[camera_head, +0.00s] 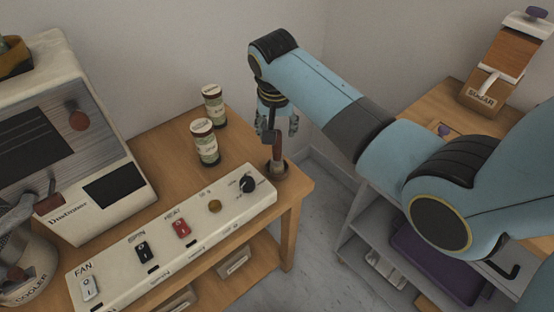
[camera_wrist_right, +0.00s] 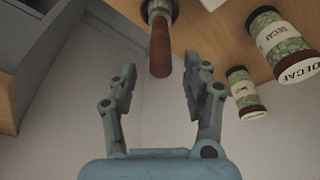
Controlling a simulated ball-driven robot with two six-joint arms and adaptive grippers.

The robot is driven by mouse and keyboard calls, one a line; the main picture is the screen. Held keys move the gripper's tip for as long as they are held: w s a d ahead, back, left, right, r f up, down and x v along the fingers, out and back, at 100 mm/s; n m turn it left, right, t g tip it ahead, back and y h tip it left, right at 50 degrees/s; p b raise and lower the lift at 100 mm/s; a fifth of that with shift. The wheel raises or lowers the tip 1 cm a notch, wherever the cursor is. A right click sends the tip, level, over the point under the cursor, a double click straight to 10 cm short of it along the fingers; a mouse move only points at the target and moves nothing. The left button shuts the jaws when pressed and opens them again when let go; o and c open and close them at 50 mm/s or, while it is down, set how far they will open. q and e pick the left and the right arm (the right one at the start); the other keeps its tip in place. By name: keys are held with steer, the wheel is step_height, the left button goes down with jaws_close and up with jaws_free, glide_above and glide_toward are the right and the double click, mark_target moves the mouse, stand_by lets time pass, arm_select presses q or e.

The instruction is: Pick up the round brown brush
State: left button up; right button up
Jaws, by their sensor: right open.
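The round brown brush (camera_head: 277,146) stands upright, handle up, in a dark round holder (camera_head: 268,168) near the right corner of the wooden table. In the right wrist view the brown handle (camera_wrist_right: 160,52) points toward the camera, and its lower end is in the holder (camera_wrist_right: 146,8). My right gripper (camera_head: 277,130) is open, pointing down above the brush. In the wrist view its two fingers (camera_wrist_right: 160,70) lie on either side of the handle, with a gap on each side. My left gripper is not in view.
Two labelled jars (camera_head: 206,143) (camera_head: 213,106) stand left of the brush; they also show in the wrist view (camera_wrist_right: 283,45) (camera_wrist_right: 244,92). A white switch panel (camera_head: 130,272) lies in front, close to the holder. A roaster (camera_head: 80,160) stands at left. A grey shelf cart (camera_head: 362,222) stands right.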

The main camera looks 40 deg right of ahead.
mark_target(277, 153)
steer(key=x, duration=0.5)
steer(key=shift+a+f, duration=0.15)
steer(key=shift+f, duration=0.25)
jaws_close()
